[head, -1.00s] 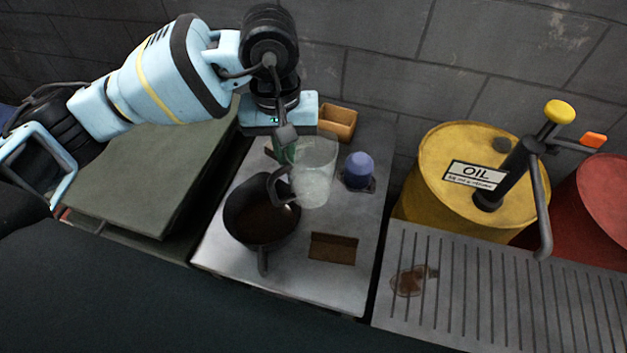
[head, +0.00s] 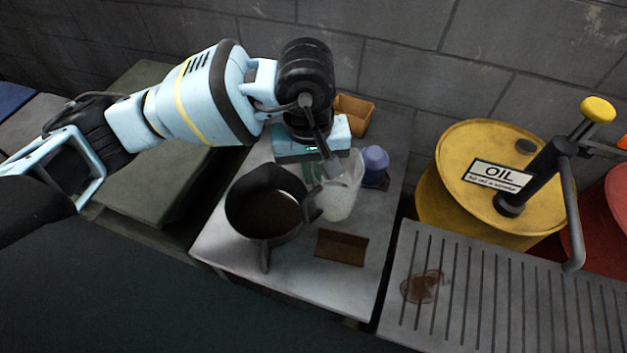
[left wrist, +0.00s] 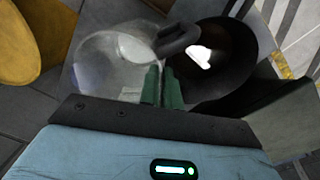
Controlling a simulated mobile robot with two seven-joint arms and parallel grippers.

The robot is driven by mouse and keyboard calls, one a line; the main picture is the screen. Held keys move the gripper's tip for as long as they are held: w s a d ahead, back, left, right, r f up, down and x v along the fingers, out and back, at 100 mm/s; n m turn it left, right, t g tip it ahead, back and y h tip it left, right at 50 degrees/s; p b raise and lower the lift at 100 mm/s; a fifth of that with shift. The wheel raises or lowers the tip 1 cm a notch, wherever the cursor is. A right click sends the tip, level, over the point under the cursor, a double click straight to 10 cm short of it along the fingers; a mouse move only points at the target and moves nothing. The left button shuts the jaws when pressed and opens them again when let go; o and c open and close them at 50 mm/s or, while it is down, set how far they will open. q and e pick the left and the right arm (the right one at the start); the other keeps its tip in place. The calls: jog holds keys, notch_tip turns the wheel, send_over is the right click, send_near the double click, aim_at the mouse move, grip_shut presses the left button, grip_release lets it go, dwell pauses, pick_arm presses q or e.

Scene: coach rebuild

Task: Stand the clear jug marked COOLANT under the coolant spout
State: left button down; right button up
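The clear jug (head: 342,195) is over the steel bench, with a dark handle (head: 313,204) on its left side. No COOLANT mark can be read on it. My left gripper (head: 313,173) reaches down beside it, its green fingers nearly together at the handle side and shut on the jug. In the left wrist view the fingers (left wrist: 162,85) end by the handle (left wrist: 178,40), between the jug (left wrist: 108,62) and a dark pot. I cannot tell whether the jug's base touches the bench. No coolant spout can be made out. My right gripper is not in view.
The dark pot (head: 262,228) stands close left of the jug. A blue-capped thing (head: 376,160) and a tan box (head: 354,113) are behind. A yellow OIL drum (head: 455,205) with a pump stands right, beside a slatted grate (head: 480,290) and a red drum (head: 608,215).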

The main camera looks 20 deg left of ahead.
pick_arm(q)
jog(key=shift+f, duration=2.15)
jog(key=c, duration=2.1)
grip_release()
jog(key=shift+f, duration=0.1)
jog(key=o, duration=0.5)
notch_tip(320, 180, up, 12)
jog(key=shift+s+a+r, duration=0.15)
jog(key=shift+r, duration=0.05)
jog(key=shift+c, duration=0.5)
